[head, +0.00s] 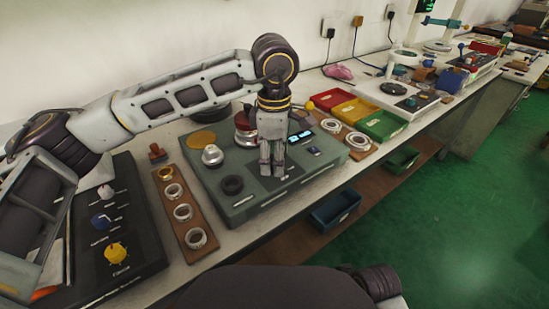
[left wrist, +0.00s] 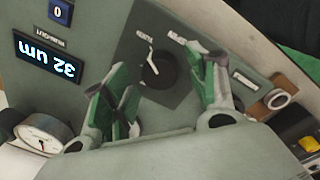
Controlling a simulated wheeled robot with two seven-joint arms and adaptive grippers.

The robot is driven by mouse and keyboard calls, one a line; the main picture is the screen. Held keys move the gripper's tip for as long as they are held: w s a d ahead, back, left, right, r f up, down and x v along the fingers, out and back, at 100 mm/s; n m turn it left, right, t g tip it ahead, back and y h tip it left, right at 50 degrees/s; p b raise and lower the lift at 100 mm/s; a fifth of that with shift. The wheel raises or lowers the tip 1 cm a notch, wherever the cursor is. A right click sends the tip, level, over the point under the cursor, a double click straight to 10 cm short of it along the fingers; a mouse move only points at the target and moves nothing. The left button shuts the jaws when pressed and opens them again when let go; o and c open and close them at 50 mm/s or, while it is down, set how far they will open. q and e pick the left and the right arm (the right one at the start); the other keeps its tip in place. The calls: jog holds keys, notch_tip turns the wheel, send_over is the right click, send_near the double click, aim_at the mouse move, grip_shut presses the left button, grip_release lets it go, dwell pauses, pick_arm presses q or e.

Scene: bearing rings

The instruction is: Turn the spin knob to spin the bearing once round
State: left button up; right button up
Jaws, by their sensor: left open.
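A grey-green tester box (head: 237,205) stands on the bench in the head view, with a lit display (head: 301,137). A black round knob (left wrist: 156,70) with a white pointer line sits on its dark panel (left wrist: 182,103) in the left wrist view. I cannot read the small labels by it. My left gripper (head: 272,172) points down over this panel and hides the knob in the head view. In the left wrist view its green-padded fingers (left wrist: 155,78) are apart, with the knob showing between them; contact cannot be told. My right gripper does not show.
Coloured bins (head: 381,125) stand to the right. A dial gauge (left wrist: 42,134) is near the gripper.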

pick_arm(q)
notch_tip(320, 180, up, 11)
jog(key=shift+s, duration=0.2)
dwell(0.4)
dwell(0.3)
